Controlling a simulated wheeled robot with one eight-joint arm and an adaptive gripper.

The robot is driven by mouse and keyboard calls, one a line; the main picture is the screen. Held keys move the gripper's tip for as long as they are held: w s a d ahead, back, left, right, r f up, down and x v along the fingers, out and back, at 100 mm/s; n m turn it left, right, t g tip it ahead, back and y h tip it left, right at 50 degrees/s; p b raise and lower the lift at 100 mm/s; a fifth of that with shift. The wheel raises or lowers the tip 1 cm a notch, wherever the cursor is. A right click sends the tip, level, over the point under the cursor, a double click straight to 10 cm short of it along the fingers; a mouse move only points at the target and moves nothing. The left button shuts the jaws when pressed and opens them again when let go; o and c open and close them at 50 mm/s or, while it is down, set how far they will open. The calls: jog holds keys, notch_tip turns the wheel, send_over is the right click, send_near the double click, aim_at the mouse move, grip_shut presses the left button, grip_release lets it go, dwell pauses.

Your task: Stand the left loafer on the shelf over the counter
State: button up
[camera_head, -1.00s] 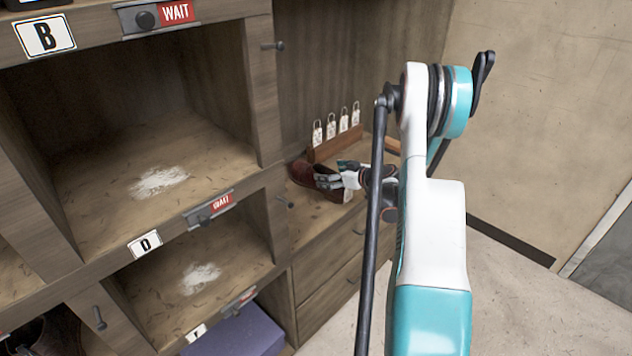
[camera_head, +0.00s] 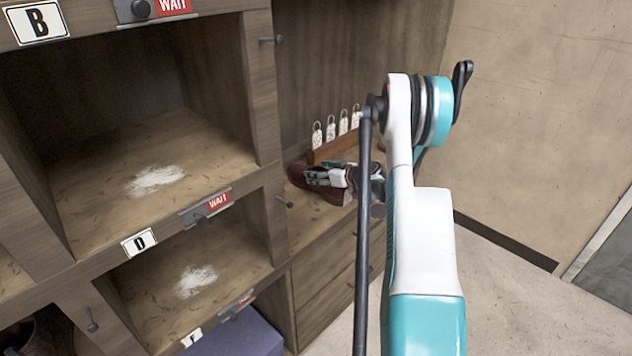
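A brown-red leather loafer (camera_head: 302,176) stands on the counter (camera_head: 308,226) to the right of the cubbies. My gripper (camera_head: 318,177) is at the shoe, over its middle and opening. The fingers overlap the shoe in the picture; I cannot tell whether they touch it or how far apart they are. The shoe's right end is partly hidden by my gripper and arm. Which foot the shoe is for cannot be told.
A wooden rack (camera_head: 334,149) with several white tags stands behind the shoe. Open cubbies, one with a D label (camera_head: 140,242), fill the left. A purple box (camera_head: 240,334) sits in a low cubby. Drawers (camera_head: 325,275) are under the counter. Bare floor lies at right.

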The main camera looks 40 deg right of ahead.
jog(key=c, duration=0.3)
notch_tip(320, 180, up, 20)
jog(key=p, duration=0.6)
jog(key=shift+p, duration=0.4)
